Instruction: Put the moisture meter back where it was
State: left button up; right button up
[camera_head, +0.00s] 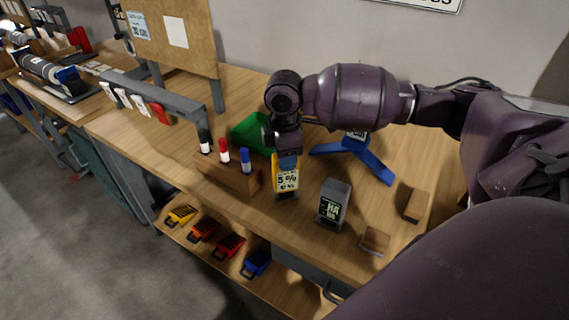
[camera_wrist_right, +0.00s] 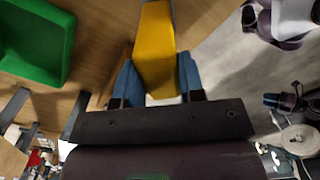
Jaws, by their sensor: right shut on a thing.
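The moisture meter (camera_head: 286,180) is a yellow device with a pale readout face and a dark lower end. It is upright in the head view, just right of the wooden marker block. My right gripper (camera_head: 287,158) comes down from above and is shut on its top. In the right wrist view the yellow meter (camera_wrist_right: 155,45) sits between the two blue fingers of the gripper (camera_wrist_right: 156,75). I cannot tell whether its lower end touches the bench. My left gripper is not in view.
On the bench (camera_head: 300,225) stand a wooden block (camera_head: 228,174) with markers, a green bin (camera_head: 252,133), a blue stand (camera_head: 365,160), a grey labelled box (camera_head: 333,204) and two wooden blocks (camera_head: 416,205) (camera_head: 375,240). Coloured items (camera_head: 228,247) lie on the shelf below.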

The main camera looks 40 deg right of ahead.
notch_tip(320, 180, down, 2)
jog(key=shift+f, duration=0.2)
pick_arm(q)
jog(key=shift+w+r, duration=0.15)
pick_arm(e)
jog(key=o, duration=0.9)
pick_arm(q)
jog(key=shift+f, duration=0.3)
pick_arm(e)
notch_tip(320, 180, up, 11)
jog(key=shift+r+p, duration=0.1)
jog(key=shift+p, duration=0.85)
jog(key=shift+a+r, duration=0.1)
jog(key=shift+r, duration=0.4)
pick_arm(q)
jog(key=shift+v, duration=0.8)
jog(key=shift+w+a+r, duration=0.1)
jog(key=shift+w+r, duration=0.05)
